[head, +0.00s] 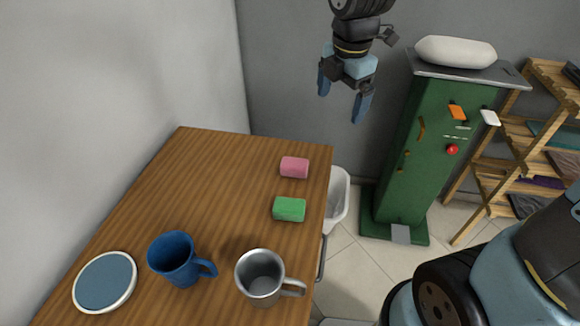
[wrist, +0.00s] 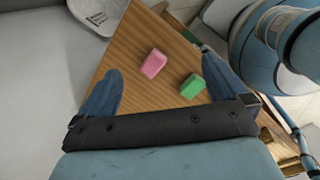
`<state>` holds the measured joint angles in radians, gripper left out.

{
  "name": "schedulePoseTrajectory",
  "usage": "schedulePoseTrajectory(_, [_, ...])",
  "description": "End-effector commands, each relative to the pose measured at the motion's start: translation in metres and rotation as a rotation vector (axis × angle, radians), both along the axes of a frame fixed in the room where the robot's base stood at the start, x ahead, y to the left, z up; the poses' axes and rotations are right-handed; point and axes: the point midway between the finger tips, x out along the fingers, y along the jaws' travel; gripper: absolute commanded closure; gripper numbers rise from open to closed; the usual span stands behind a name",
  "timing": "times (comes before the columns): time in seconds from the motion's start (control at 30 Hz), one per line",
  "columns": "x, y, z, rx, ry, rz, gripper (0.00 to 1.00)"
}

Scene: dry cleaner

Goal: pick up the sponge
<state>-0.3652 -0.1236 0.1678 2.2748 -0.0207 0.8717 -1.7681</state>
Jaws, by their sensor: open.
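Two small blocks that look like sponges lie on the wooden table (head: 215,190). The pink one (head: 294,167) is near the table's far right corner, and the green one (head: 289,209) lies a little nearer, close to the right edge. I cannot tell which of them is the sponge. My gripper (head: 343,108) is open and empty, high above and beyond the table's far right corner. In the wrist view the pink block (wrist: 154,63) and the green block (wrist: 192,86) both show between the blue fingers, well below them.
A blue mug (head: 175,258), a metal mug (head: 260,275) and a round blue dish (head: 105,282) stand on the near part of the table. A white bin (head: 338,195) is beside the right edge. A green machine (head: 425,150) and a wooden rack (head: 505,150) stand at the right.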

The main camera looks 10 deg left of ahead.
Motion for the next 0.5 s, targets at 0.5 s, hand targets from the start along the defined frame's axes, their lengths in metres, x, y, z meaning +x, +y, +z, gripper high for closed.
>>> schedulePoseTrajectory(0.5, [-0.007,0.089,-0.059,-0.072,0.103,0.758,0.00])
